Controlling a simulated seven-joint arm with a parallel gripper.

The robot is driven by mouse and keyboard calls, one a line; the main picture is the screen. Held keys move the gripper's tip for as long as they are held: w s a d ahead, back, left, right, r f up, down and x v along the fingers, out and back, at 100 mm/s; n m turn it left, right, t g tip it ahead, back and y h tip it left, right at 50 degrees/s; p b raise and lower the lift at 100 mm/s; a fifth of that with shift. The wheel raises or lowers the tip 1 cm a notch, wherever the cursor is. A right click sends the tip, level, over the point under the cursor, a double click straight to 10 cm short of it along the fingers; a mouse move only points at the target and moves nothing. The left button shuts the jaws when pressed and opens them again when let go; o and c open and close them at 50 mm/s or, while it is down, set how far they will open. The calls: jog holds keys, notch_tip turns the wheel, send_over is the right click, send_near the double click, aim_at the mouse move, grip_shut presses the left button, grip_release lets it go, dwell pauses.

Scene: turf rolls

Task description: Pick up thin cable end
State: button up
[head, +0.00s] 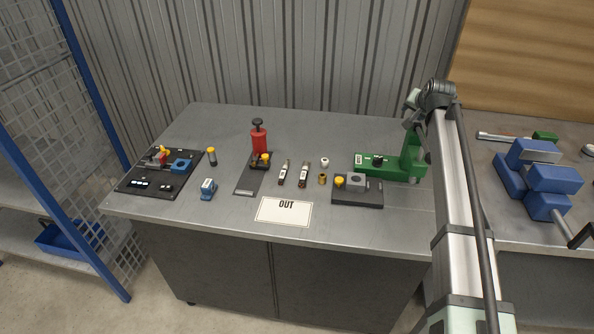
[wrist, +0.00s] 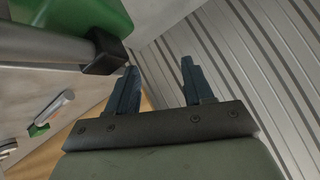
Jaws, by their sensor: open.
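Two short, dark-bodied pieces with pale metal tips, which look like cable ends, lie side by side mid-table in the head view: a left one (head: 283,172) and a right one (head: 303,173). I cannot tell for sure which is the thin cable end. In the wrist view my gripper (wrist: 159,66) is open and empty, its two dark fingers apart. It is high at the right, away from both pieces, and points toward the ribbed wall. In the head view my arm mostly hides it. Neither piece shows clearly in the wrist view.
A white OUT card (head: 284,212) lies in front. A red hand tool (head: 258,139) stands left. Small white (head: 324,162) and brass (head: 322,179) fittings, a grey block (head: 357,190) and a green device (head: 397,168) are right. A black panel (head: 158,171) is far left.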

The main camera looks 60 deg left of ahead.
jog(key=s+a+f+n+g+h, duration=0.1)
jog(key=s+a+f+g, duration=0.1)
jog(key=s+a, duration=0.55)
jog(key=s+a+f+n+g+h, duration=0.1)
jog(key=s+a+f+g, duration=0.1)
jog(key=s+a, duration=0.5)
jog(key=n+g+h, duration=0.2)
jog(key=n+h, duration=0.1)
jog(key=h, duration=0.2)
send_near(284, 168)
jog(key=f, duration=0.3)
jog(key=shift+w+a+f, duration=0.2)
jog(key=shift+a+f, duration=0.05)
jog(key=shift+a, duration=0.1)
jog(key=shift+d+f, duration=0.15)
jog(key=shift+f, duration=1.15)
jog(key=shift+d+f, duration=0.1)
jog(key=shift+f, duration=1.25)
jog(key=shift+c, duration=0.2)
grip_shut()
